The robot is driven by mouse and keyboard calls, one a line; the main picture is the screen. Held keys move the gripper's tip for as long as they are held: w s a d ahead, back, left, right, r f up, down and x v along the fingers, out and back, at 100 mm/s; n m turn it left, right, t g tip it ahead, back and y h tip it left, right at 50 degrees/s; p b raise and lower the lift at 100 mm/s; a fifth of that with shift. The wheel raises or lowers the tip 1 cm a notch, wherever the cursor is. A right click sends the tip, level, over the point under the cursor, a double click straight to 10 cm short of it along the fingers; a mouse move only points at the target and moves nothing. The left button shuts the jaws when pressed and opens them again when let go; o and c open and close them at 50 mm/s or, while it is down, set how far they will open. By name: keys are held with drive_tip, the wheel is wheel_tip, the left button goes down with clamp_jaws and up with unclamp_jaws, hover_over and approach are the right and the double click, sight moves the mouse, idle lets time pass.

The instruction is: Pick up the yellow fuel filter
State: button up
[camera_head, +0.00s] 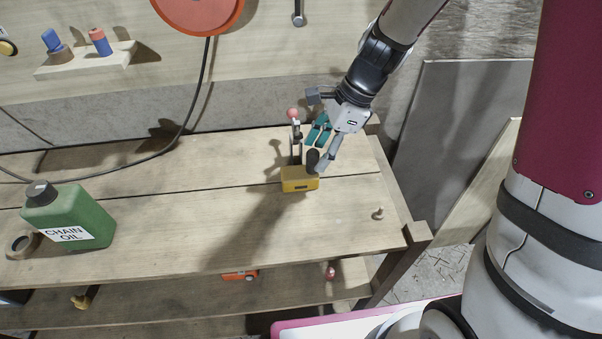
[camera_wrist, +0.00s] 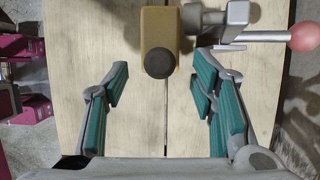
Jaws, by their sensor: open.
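A yellow block with a round black cap or knob on top, which I take for the fuel filter (camera_head: 299,185), sits on the workbench top, right of the middle. It also shows in the wrist view (camera_wrist: 158,25), upper middle, with its black cap facing the camera. My gripper (camera_head: 319,145) is open at the block, its teal-padded fingers spread. In the wrist view the gripper (camera_wrist: 162,78) has one finger on each side of the black cap, with gaps on both sides. Nothing is held. I cannot tell the exact height of the fingertips over the block.
A metal toggle clamp (camera_head: 296,140) with a red ball handle stands right behind the block, close to my right-hand finger in the wrist view. A green chain oil jug (camera_head: 72,220) stands at left. A small wooden peg (camera_head: 378,213) is at right. The bench middle is clear.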

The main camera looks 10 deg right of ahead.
sight(305, 171)
drive_tip(key=x, duration=0.8)
drive_tip(key=shift+a, duration=0.1)
drive_tip(key=shift+c, duration=0.6)
drive_tip(key=c, duration=0.9)
